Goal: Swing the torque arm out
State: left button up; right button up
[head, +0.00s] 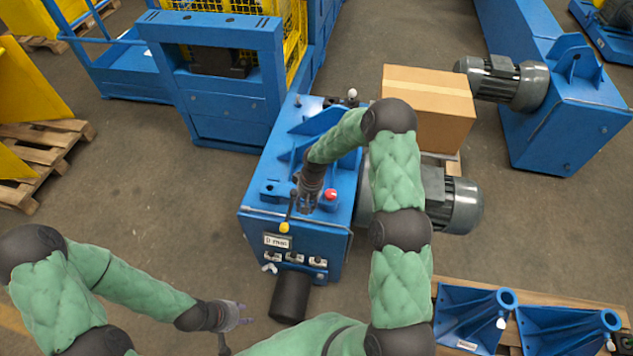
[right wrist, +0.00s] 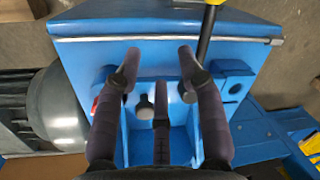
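The blue drive unit (head: 290,235) stands in the middle of the head view. On its top are upright blue plates, a red button (head: 330,194) and a black lever with a yellow knob (head: 284,227). I cannot tell for sure which part is the torque arm; a blue piece with a round hole (right wrist: 235,88) lies beside the plates. My right gripper (right wrist: 160,60) is open above the unit, its fingers around the space between two upright plates. A grey knob (right wrist: 144,106) shows between the fingers, apparently not gripped. My left gripper (head: 240,314) is open and empty over the floor.
A grey motor (head: 455,203) sticks out right of the unit, a black cylinder (head: 290,296) from its front. A cardboard box (head: 428,105) stands behind right. Blue brackets (head: 470,312) lie on a pallet at lower right. A blue frame (head: 232,125) stands behind.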

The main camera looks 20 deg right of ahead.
jog(key=w+d+r+h, duration=0.2)
jog(key=w+d+r, duration=0.5)
jog(key=f+b, duration=0.1)
jog(key=f, duration=0.9)
jog(key=shift+a+f+b, duration=0.1)
jog(key=shift+a+b, duration=0.1)
jog(key=shift+b, duration=0.1)
jog(key=shift+s, duration=0.1)
grip_shut()
